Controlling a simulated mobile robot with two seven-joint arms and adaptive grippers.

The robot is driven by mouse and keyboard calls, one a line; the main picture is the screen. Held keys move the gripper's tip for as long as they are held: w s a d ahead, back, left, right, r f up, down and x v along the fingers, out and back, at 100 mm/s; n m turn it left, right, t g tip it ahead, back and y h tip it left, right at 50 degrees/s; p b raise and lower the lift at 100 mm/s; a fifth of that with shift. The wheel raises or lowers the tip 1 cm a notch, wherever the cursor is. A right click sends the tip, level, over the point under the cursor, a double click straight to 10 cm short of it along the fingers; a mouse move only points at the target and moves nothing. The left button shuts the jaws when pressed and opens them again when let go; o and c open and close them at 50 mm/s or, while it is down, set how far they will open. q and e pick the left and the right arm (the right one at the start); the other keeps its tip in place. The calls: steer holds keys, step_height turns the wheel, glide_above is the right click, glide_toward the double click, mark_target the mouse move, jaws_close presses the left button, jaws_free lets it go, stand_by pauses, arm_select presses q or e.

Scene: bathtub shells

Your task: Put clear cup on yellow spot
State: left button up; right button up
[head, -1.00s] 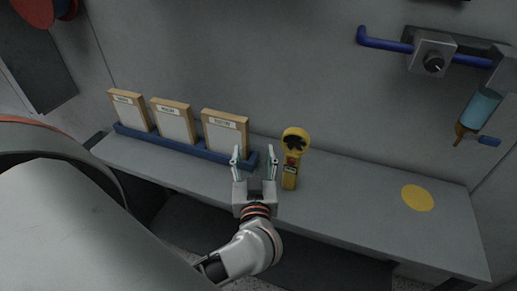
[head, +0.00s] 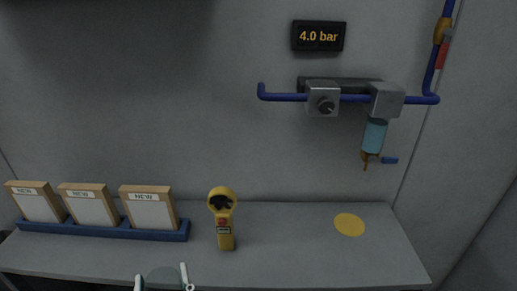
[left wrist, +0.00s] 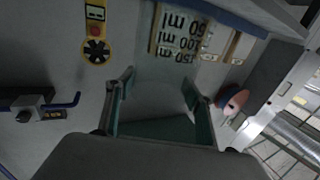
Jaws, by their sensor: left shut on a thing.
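The clear cup (head: 163,277) shows as a faint see-through round shape between my left fingertips at the bottom edge of the head view; its lower part is cut off. My left gripper (head: 162,281) is shut on it, in front of the shelf. In the left wrist view the left gripper (left wrist: 160,95) has its two fingers apart around the cup, which is hard to make out; upside-down ml marks show beyond the fingers. The yellow spot (head: 349,224) is a bare flat disc on the right part of the shelf. My right gripper is not in view.
A yellow handheld tool (head: 224,222) stands on the grey shelf (head: 290,250), between the cup and the spot. A blue rack (head: 100,230) with three NEW cards stands at left. A blue pipe (head: 280,97) and hanging bottle (head: 375,136) are on the wall above the spot.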

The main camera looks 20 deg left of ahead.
arm_select(q)
steer(key=w+d+m+t+h, duration=0.3)
steer(key=w+m+h, duration=0.4)
steer(key=w+h, duration=0.3)
steer(key=shift+w+r+h, duration=0.15)
steer(key=shift+w+h, duration=0.15)
steer(key=shift+w, duration=2.1)
